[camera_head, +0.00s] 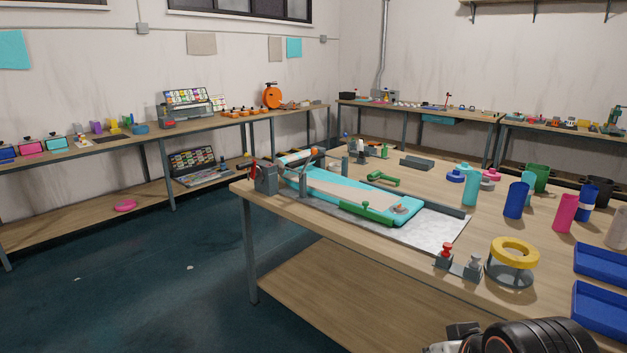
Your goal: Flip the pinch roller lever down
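A long, low machine with a light belt and teal frame (400,210) lies on a pale mat on the wooden workbench. At its far left end stands a grey block (265,177), with a small upright red lever (247,169) beside it. Rollers with an orange part (297,158) sit behind that end. I cannot make out for certain which part is the pinch roller lever. My gripper (459,334) shows only partly at the bottom edge, beside my dark arm, well apart from the machine. Its opening is hidden.
A green bar (367,213) lies along the machine's near side. Red and grey knobs (444,256), a yellow ring on a clear cup (514,250), coloured cups (516,200) and blue trays (600,305) stand to the right. Open floor (150,290) lies left of the bench.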

